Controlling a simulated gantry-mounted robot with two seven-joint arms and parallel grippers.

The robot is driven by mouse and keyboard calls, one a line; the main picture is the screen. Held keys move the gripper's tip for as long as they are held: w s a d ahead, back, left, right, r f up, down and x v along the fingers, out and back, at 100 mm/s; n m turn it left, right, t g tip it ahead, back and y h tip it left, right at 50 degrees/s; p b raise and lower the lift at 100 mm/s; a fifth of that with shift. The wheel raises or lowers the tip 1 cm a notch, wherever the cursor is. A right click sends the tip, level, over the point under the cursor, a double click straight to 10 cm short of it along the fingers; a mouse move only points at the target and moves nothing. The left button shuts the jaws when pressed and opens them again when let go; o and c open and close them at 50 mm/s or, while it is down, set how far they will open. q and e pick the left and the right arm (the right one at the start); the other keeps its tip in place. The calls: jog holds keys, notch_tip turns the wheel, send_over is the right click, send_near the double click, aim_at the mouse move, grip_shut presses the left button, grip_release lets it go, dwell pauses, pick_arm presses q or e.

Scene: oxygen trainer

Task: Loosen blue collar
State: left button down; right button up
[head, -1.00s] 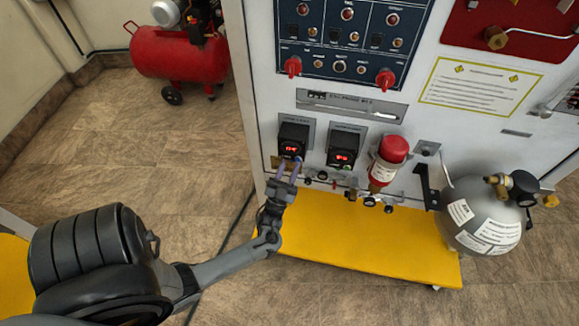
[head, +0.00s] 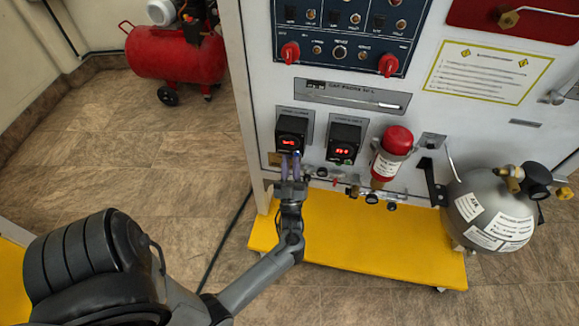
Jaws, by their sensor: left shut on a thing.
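My left gripper (head: 291,166) reaches up from below to the underside of the left black digital gauge (head: 291,132) on the white panel. Its two fingers are shut on a small fitting just under that gauge. A trace of blue shows at the fingertips, where the blue collar is; the fingers hide most of it, so its exact shape and turn cannot be seen. My right gripper is not in view.
A second digital gauge (head: 343,141) and a red-capped cylinder (head: 391,155) stand close to the right. A grey tank (head: 492,208) is at far right. A yellow base (head: 360,252) lies below; a red compressor (head: 178,56) stands back left on open floor.

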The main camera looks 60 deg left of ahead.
pick_arm(q)
jog(key=c, duration=1.3)
grip_release()
jog(key=shift+o, duration=0.2)
jog(key=shift+f+g, duration=0.15)
jog(key=shift+g, duration=0.15)
